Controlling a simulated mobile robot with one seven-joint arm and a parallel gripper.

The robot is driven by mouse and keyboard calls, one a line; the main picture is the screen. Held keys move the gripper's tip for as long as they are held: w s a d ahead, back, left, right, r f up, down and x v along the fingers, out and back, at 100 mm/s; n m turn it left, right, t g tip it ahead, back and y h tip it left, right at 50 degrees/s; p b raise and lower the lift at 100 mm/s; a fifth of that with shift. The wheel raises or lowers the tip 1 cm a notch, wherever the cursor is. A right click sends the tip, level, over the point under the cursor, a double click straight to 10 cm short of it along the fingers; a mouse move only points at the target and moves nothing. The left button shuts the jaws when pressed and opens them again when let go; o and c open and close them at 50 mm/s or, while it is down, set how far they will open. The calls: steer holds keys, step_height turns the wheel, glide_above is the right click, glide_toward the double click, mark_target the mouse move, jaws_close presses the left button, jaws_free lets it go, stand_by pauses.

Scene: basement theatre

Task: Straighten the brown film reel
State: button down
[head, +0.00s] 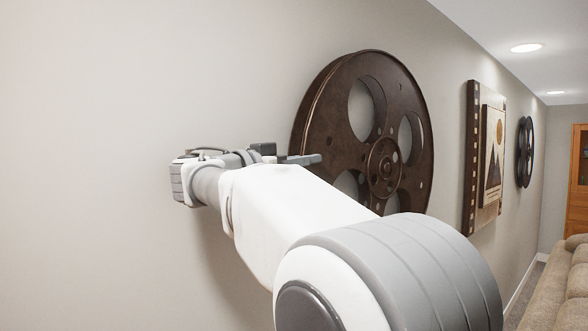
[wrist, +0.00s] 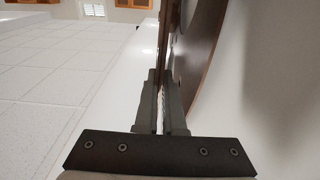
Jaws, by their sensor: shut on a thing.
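The brown film reel (head: 420,130) hangs on the wall at the centre of the head view. It is a large dark brown disc with round holes and a hub, seen at a slant. My gripper (head: 298,156) is at its left rim, with one finger showing in front of the reel. In the wrist view, my gripper (wrist: 164,90) is shut on the front flange of the reel, its edge between the fingers. The back flange (wrist: 205,45) shows to the right, near the wall. The reel's lower left part is hidden by my arm.
The pale wall (head: 120,90) runs close beside my arm. Further along it hang a film-strip picture (head: 490,150) and a second dark reel (head: 525,152). A beige sofa (head: 560,290) stands at the lower right, with a wooden cabinet (head: 579,180) at the far end.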

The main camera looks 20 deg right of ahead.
steer(key=shift+t+h, duration=0.3)
steer(key=shift+h, duration=0.4)
steer(key=shift+f+b, duration=2.25)
steer(key=shift+b, duration=1.45)
step_height(320, 180, down, 4)
steer(key=h+b, duration=0.1)
steer(key=b, duration=0.7)
steer(key=shift+d+t+h, duration=0.15)
steer(key=shift+t+h, duration=0.15)
steer(key=shift+h, duration=0.1)
steer(key=c, duration=1)
jaws_free()
steer(key=v, duration=1.7)
steer(key=shift+a, duration=0.2)
